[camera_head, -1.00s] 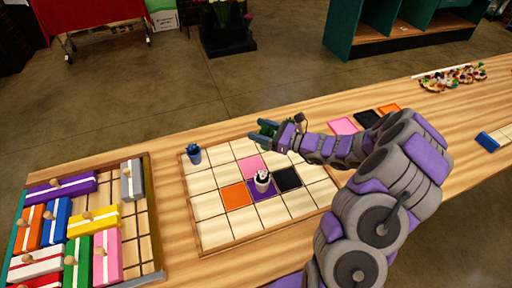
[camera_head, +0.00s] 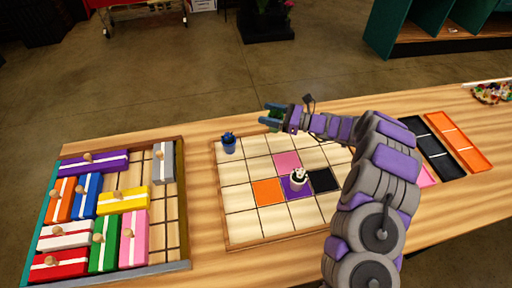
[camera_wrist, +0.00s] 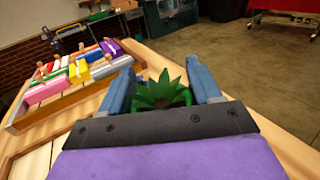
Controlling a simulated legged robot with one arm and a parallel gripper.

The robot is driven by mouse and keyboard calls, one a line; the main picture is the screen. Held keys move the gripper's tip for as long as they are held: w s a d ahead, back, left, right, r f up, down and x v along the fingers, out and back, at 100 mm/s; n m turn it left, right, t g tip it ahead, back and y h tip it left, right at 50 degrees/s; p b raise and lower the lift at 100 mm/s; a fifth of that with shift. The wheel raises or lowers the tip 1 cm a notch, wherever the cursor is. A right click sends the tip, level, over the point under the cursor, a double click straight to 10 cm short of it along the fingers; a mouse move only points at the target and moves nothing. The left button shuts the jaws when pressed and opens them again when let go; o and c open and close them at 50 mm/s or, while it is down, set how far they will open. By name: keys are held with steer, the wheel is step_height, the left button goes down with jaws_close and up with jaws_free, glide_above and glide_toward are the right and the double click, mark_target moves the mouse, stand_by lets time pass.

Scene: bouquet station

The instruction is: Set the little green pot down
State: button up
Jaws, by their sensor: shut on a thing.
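My gripper (camera_head: 271,117) is above the far edge of the gridded board (camera_head: 232,246), at the back of the table. It is shut on the little green pot (camera_head: 275,115), which shows only in part between the blue fingers. In the wrist view a spiky green plant (camera_wrist: 162,96) stands up between the two fingers; the pot below it is mostly hidden. A blue pot (camera_head: 229,145) stands on the board's far left corner square. A white pot with a dark top (camera_head: 299,178) stands on the purple square (camera_head: 290,192).
Pink (camera_head: 286,160), orange (camera_head: 268,192) and black (camera_head: 322,181) squares surround the white pot. A tray of coloured blocks with knobs (camera_head: 180,215) lies at left. Black (camera_head: 436,150) and orange (camera_head: 459,142) trays lie at right. Several light squares are bare.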

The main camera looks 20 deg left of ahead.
steer(key=s+a+n+g, duration=0.1)
steer(key=s+a+g, duration=0.1)
steer(key=a, duration=0.5)
steer(key=shift+n, duration=0.3)
steer(key=f+b, duration=0.1)
steer(key=f, duration=0.5)
steer(key=f+b, duration=0.1)
steer(key=f, duration=0.3)
steer(key=shift+s+d+b, duration=0.15)
steer(key=shift+s+b, duration=0.1)
steer(key=shift+b, duration=0.05)
steer(key=shift+d+r, duration=0.1)
steer(key=o, duration=1.3)
steer(key=d+p, duration=0.1)
steer(key=d, duration=0.3)
steer(key=w+d, duration=0.1)
steer(key=d, duration=0.3)
steer(key=w+d+p, duration=0.1)
steer(key=d, duration=0.3)
steer(key=shift+p, duration=0.35)
steer(key=shift+s+a+r, duration=0.1)
